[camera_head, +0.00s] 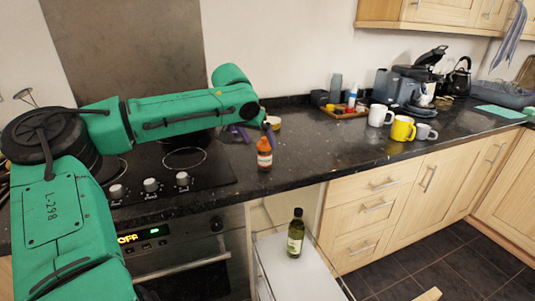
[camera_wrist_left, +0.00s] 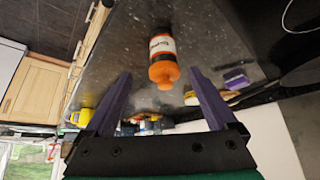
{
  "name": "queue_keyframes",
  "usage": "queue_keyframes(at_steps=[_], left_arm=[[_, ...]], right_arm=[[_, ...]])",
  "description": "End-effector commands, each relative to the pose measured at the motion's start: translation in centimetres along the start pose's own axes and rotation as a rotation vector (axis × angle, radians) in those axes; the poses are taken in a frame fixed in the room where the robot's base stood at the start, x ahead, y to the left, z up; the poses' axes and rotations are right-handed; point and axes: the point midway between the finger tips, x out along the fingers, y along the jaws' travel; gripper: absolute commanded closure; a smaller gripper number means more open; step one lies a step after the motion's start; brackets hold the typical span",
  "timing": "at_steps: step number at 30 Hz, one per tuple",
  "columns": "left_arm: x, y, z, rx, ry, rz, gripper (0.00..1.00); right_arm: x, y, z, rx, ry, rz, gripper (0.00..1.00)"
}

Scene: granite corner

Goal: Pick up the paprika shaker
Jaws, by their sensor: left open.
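The paprika shaker (camera_head: 264,155), a small bottle with an orange-red body, a pale label and an orange cap, stands upright on the dark counter right of the hob. My left gripper (camera_head: 254,131) has its purple fingers apart, close to the shaker's cap and partly hidden by my arm. In the left wrist view the shaker (camera_wrist_left: 162,50) lies between and beyond the open fingertips (camera_wrist_left: 160,74), with its cap towards the gripper. Nothing is held, and I see no contact. My right gripper is not in view.
Mugs, including a yellow mug (camera_head: 402,128), and a wooden tray (camera_head: 347,113) of small items are farther right. A dark green bottle (camera_head: 296,232) stands on a lower white surface. The counter right of the shaker is clear.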

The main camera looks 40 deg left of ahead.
Motion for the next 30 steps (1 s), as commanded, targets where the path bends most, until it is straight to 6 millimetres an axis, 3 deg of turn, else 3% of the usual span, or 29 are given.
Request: queue_keyframes(at_steps=[1, 3, 5, 8, 14, 18, 23, 24, 25, 30], left_arm=[[1.5, -0.1, 0.1, 0.001, -0.008, -0.005, 0.09], [3.1, -0.1, 0.2, 0.002, -0.007, -0.004, 0.09], [4.1, -0.1, 0.1, 0.002, -0.005, -0.004, 0.09], [5.1, -0.1, 0.1, 0.002, -0.005, -0.003, 0.09], [8.7, -0.7, 0.3, 0.003, -0.006, -0.005, 0.09], [10.0, -0.6, 0.2, 0.002, -0.002, -0.002, 0.09], [10.0, -0.6, 0.2, 0.002, -0.001, 0.0, 0.09], [10.0, -0.6, 0.2, 0.002, -0.001, 0.0, 0.13], [10.0, -0.6, 0.2, 0.002, -0.001, 0.0, 0.24], [10.0, -0.6, 0.2, 0.002, -0.001, 0.0, 0.89]], right_arm=[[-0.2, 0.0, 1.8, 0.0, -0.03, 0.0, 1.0], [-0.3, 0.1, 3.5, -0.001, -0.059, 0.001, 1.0], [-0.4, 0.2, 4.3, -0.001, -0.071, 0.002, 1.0], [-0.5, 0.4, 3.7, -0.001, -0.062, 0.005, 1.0], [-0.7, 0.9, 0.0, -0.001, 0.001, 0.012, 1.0], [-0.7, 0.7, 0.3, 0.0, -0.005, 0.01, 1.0], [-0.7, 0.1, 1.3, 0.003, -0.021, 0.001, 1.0], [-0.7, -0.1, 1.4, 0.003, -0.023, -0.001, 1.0], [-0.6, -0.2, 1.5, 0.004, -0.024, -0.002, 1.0], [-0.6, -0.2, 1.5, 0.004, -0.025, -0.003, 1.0]])
